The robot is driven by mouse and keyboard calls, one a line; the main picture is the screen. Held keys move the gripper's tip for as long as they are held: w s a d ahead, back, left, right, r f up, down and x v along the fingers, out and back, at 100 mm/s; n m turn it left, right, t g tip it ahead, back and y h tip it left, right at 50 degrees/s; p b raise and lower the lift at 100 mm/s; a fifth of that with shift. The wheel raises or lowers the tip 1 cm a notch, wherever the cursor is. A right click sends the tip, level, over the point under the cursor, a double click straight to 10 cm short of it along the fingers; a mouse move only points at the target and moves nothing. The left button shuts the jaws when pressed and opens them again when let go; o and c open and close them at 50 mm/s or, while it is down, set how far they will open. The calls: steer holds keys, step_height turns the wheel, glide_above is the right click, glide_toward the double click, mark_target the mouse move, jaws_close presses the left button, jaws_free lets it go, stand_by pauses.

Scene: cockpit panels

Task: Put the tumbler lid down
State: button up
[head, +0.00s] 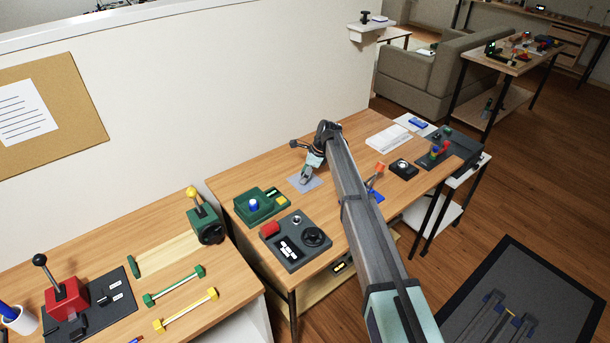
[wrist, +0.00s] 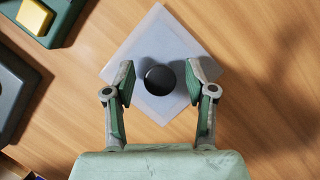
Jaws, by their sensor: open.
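My gripper (head: 308,168) is over a pale grey square plate (head: 294,183) on the middle desk. In the wrist view my gripper (wrist: 163,84) is open, its two fingers on either side of a round black knob (wrist: 159,80) on the plate (wrist: 150,38). An orange-red upright flap (head: 379,168), possibly the tumbler lid, stands over a blue base (head: 377,196) to the right, apart from my gripper. My arm partly hides that base.
A green box with a blue knob (head: 253,204) and a dark panel with a red part (head: 270,229) lie left of and nearer than my gripper. A black box (head: 403,169) and a white pad (head: 388,138) are to the right. Bare wood surrounds the plate.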

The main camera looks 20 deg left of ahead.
steer(key=b+v, duration=0.3)
steer(key=v, duration=0.9)
steer(key=shift+w, duration=0.1)
